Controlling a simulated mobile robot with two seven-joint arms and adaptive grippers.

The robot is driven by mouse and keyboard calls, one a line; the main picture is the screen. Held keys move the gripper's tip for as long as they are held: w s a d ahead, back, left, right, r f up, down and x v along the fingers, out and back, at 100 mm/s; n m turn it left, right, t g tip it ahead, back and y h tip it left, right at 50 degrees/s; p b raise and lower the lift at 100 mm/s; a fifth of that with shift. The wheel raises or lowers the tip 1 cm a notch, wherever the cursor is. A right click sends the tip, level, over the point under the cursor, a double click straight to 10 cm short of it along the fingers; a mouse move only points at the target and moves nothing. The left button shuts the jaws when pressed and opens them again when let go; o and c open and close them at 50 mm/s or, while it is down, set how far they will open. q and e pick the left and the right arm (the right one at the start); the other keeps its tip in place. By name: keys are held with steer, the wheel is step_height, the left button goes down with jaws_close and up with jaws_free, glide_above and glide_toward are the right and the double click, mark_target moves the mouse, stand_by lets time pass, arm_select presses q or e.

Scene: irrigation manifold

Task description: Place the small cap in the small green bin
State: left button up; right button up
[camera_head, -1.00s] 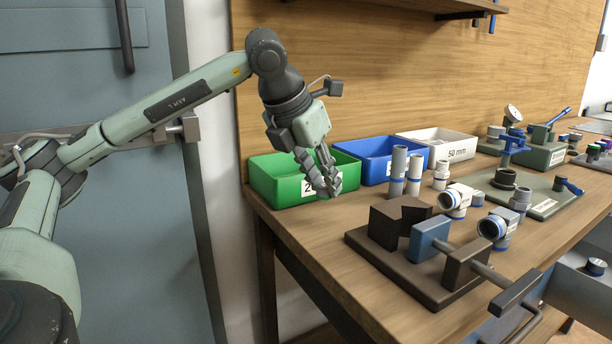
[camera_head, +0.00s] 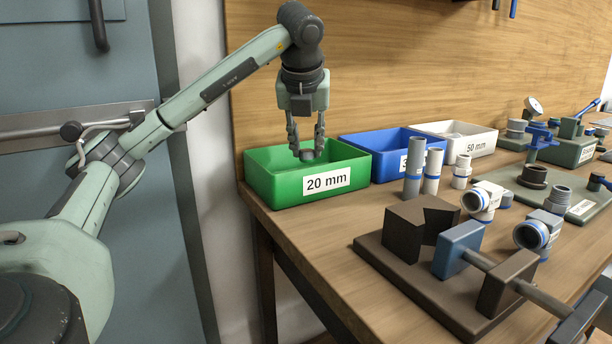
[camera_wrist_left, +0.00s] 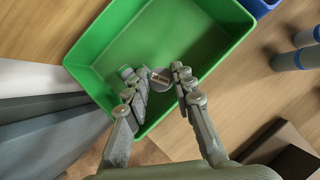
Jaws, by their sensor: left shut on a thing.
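The small green bin (camera_head: 290,191), labelled "20 mm", stands at the left end of the bench. My left gripper (camera_head: 307,148) points down over the bin and is shut on the small cap (camera_head: 309,155), a short grey round piece between the fingertips. My right gripper is not in view.
A blue bin (camera_head: 378,172) and a white bin (camera_head: 482,142) stand to the right of the green bin. Grey pipe pieces (camera_head: 414,170) stand in front of the blue bin. A dark clamp fixture (camera_head: 425,230) sits near the bench's front edge.

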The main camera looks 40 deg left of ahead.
mark_target(304, 152)
arm_select(q)
steer(key=w+a+f, duration=0.2)
steer(key=w+a, duration=0.1)
steer(key=shift+w+a+f, duration=0.2)
steer(key=shift+a+f, duration=0.1)
steer(key=shift+f, duration=0.1)
steer(key=shift+a+f, duration=0.1)
steer(key=shift+f, duration=0.1)
step_height(304, 152, down, 4)
steer(key=shift+r, duration=0.15)
steer(key=o, duration=0.7)
steer(key=shift+o, duration=0.3)
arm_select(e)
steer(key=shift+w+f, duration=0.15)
arm_select(q)
steer(key=shift+r, duration=0.1)
steer(key=v, duration=1.1)
steer(key=shift+r+p, duration=0.1)
steer(key=shift+p, duration=0.3)
steer(key=shift+s+d+r, duration=0.15)
steer(key=shift+d+r, duration=0.05)
steer(key=shift+r, duration=0.1)
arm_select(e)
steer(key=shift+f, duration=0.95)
